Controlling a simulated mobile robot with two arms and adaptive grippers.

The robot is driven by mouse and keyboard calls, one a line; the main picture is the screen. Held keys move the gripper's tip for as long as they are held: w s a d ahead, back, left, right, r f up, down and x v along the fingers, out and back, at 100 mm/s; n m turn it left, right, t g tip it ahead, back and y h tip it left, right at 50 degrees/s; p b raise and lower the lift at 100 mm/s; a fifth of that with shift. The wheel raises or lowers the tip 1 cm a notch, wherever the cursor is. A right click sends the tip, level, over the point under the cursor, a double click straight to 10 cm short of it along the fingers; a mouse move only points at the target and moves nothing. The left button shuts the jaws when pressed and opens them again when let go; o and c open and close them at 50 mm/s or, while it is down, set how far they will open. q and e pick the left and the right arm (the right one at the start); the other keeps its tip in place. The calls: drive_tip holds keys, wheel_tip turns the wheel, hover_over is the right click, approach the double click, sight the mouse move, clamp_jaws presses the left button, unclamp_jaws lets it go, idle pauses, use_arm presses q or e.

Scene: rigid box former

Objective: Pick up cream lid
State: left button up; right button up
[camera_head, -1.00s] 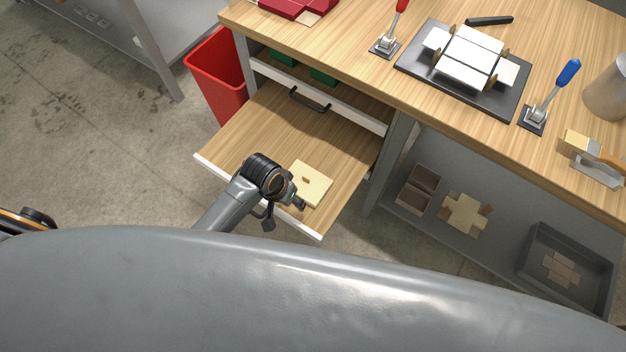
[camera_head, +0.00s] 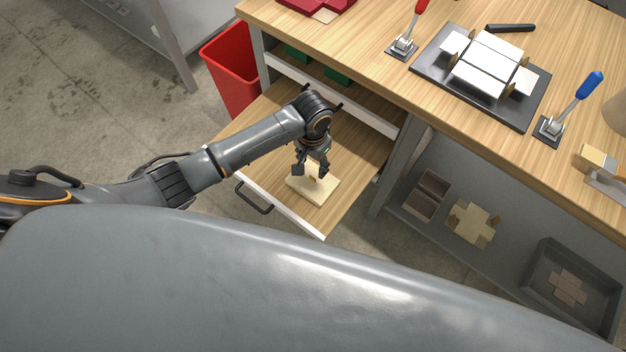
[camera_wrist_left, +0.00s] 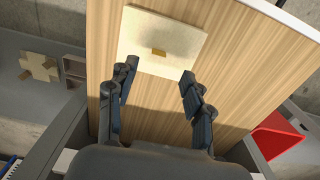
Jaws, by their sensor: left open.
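The cream lid (camera_head: 326,189) is a flat square plate lying in the pulled-out wooden drawer, near its front edge. It also shows in the left wrist view (camera_wrist_left: 160,32), with a small tan tab (camera_wrist_left: 159,52) standing near its middle. My left gripper (camera_head: 311,172) points down at the lid in the head view and partly hides it. In the left wrist view its two fingers (camera_wrist_left: 158,72) are spread apart with nothing between them, and the lid lies beyond the fingertips. I cannot tell the exact height above it. My right gripper is not in view.
The drawer floor (camera_head: 362,150) around the lid is clear; its front has a black handle (camera_head: 254,198). The workbench (camera_head: 375,52) stands above and behind, with a dark fixture plate (camera_head: 440,85) and toggle levers. A red bin (camera_head: 232,75) stands left of the drawer.

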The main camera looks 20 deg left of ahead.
sight(313, 177)
use_arm(q)
drive_tip(key=shift+s+d+f, duration=0.1)
drive_tip(key=shift+f, duration=3.1)
drive_tip(key=shift+c, duration=0.4)
clamp_jaws()
